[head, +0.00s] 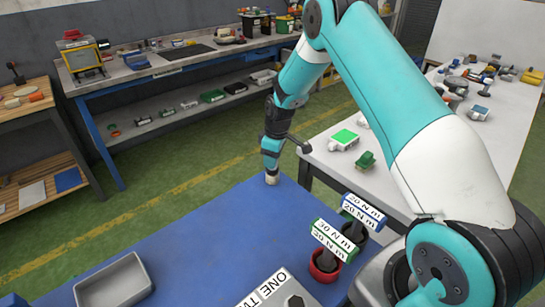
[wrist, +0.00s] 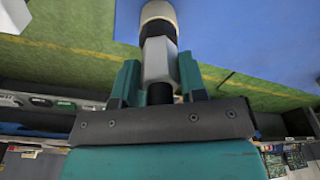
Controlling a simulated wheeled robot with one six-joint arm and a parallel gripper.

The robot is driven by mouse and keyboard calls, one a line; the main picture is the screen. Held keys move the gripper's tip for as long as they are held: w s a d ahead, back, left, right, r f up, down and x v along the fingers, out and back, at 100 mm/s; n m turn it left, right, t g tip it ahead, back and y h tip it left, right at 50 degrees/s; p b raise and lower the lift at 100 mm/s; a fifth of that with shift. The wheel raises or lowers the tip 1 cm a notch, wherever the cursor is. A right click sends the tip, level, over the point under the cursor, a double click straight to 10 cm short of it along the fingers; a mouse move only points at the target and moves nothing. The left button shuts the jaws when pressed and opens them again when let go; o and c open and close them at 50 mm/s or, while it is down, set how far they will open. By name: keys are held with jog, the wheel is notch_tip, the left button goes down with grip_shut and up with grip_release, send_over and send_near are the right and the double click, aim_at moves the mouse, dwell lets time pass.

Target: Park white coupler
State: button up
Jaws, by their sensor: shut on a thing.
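My gripper (wrist: 159,74) is shut on the white coupler, with one teal finger on each side of it. In the wrist view the white coupler (wrist: 158,58) has a pale faceted body, a black band and a cream end pointing away from the fingers. In the head view my gripper (head: 270,160) points down at the far corner of the blue tabletop, and the cream end (head: 271,180) shows below it. I cannot tell whether that end touches the tabletop. The fingers hide part of the coupler.
The blue tabletop (head: 215,225) is clear in its middle. A grey tray (head: 113,283) stands front left. Tools labelled 20 N m (head: 363,212) and 30 N m (head: 334,240) stand at the right, near a lettered plate (head: 265,290). A white table (head: 400,150) with several parts lies beyond.

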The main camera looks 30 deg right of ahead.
jog(key=shift+f, duration=0.15)
jog(key=o, duration=1.1)
notch_tip(320, 180, up, 17)
jog(key=s+d+b, duration=0.1)
jog(key=b, duration=0.2)
jog(key=shift+s+d, duration=0.25)
jog(key=shift+s, duration=0.1)
